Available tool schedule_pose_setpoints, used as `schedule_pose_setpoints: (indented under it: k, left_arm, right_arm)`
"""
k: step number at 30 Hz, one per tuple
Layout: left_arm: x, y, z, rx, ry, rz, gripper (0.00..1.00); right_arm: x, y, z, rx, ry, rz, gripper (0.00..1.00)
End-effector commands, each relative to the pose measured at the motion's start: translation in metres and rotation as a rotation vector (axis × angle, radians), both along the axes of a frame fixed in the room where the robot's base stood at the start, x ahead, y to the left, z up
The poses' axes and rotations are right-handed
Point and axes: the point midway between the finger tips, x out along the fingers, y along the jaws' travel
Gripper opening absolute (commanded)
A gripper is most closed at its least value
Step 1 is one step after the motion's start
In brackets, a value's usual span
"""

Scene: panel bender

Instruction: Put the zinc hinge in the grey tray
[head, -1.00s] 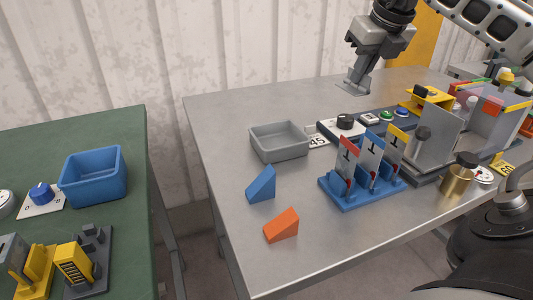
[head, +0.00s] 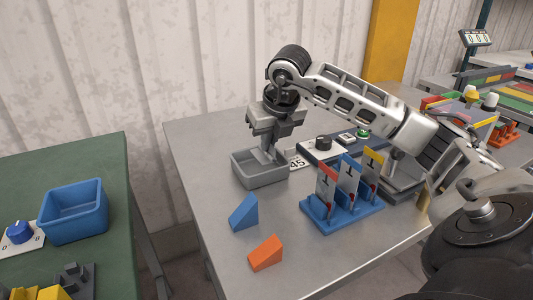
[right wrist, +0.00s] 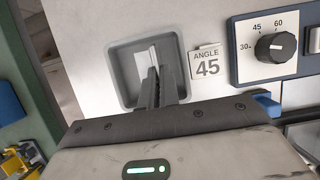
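The grey tray (head: 262,180) stands on the metal table near its left back corner. My right gripper (head: 270,158) points down into it, and its fingertips are inside the tray's outline. In the right wrist view, the fingers (right wrist: 155,76) are close together on the zinc hinge (right wrist: 147,56), a thin pale plate above or in the tray (right wrist: 121,62). I cannot tell whether the hinge touches the tray floor. My left gripper is not in view.
A plate marked 45 (right wrist: 208,64) and a dial panel (right wrist: 277,46) lie right of the tray. A blue wedge (head: 244,212), an orange wedge (head: 266,253) and a blue stand (head: 342,216) with numbered plates are in front. A blue bin (head: 73,211) stands on the green table.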

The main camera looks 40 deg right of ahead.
Motion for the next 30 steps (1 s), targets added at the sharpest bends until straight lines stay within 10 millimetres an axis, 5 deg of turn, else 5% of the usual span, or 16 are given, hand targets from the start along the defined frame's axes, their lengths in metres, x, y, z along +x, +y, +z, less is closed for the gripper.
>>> schedule_pose_setpoints:
  k: [8, 17, 20, 30]
  left_arm:
    - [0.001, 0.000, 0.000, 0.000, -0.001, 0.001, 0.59]
    - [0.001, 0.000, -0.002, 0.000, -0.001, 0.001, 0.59]
    - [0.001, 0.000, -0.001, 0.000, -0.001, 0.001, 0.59]
    - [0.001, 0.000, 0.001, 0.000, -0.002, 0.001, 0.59]
  right_arm:
    - [0.003, 0.005, -0.037, 0.000, 0.004, 0.001, 0.00]
    - [0.003, 0.005, -0.039, 0.001, 0.001, 0.001, 0.00]
    - [0.003, 0.005, -0.039, 0.001, 0.002, 0.001, 0.25]
    - [0.003, 0.005, -0.035, 0.001, 0.001, 0.001, 0.25]
